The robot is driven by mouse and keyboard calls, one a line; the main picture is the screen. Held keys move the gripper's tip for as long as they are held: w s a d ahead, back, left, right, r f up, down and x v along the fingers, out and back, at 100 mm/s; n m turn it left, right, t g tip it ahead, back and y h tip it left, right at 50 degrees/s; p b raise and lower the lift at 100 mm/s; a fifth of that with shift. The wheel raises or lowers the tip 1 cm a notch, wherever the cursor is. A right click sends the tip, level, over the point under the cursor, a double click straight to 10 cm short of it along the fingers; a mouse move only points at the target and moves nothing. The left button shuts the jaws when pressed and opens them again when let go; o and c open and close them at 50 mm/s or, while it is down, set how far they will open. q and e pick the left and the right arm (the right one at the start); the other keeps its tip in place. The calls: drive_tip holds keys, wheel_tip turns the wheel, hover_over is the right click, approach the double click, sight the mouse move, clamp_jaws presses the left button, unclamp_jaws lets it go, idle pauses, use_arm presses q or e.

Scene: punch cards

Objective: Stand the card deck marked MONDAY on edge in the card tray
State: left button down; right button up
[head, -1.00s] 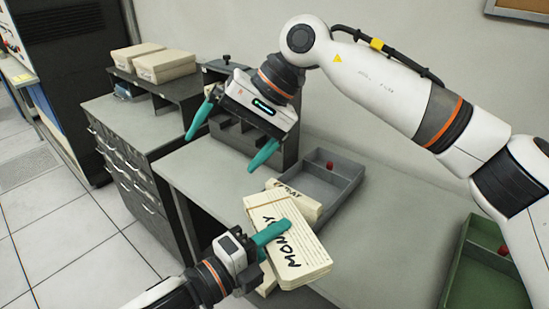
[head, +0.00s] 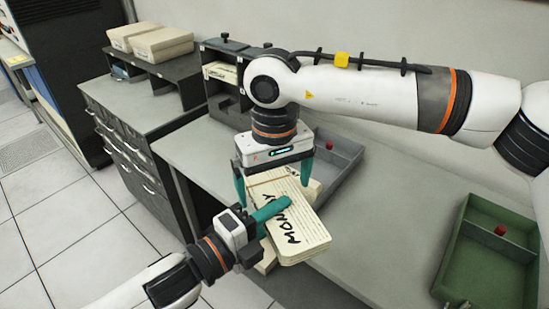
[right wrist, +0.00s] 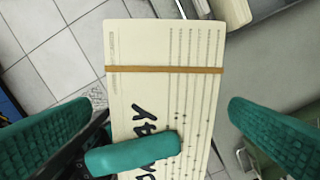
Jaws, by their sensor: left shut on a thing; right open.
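The cream MONDAY deck (head: 300,228), black lettering and a tan band around it, is held tilted above the table's front edge. My left gripper (head: 272,210) is shut on it, one teal finger across its face. My right gripper (head: 273,181) is open over the deck's far end. In the right wrist view the deck (right wrist: 150,40) lies between the open right fingers (right wrist: 157,135), with a gap on each side. A grey tray (head: 350,150) with a red knob stands behind; a green tray (head: 465,250) with a red knob stands at right. Which is the card tray I cannot tell.
Another cream deck (head: 314,190) lies mostly hidden behind and below the held one. A dark rack (head: 222,85) with a deck in it stands at the back. Cream stacks (head: 160,42) sit on the left cabinet. The table between the trays is clear.

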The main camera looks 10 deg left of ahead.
drive_tip(key=shift+f, duration=1.3)
drive_tip(key=shift+c, duration=0.6)
drive_tip(key=shift+s+a, duration=0.1)
drive_tip(key=c, duration=1.2)
use_arm(q)
drive_tip(key=c, duration=1)
unclamp_jaws()
drive_tip(key=shift+c, duration=0.2)
use_arm(e)
drive_tip(key=shift+r, duration=0.1)
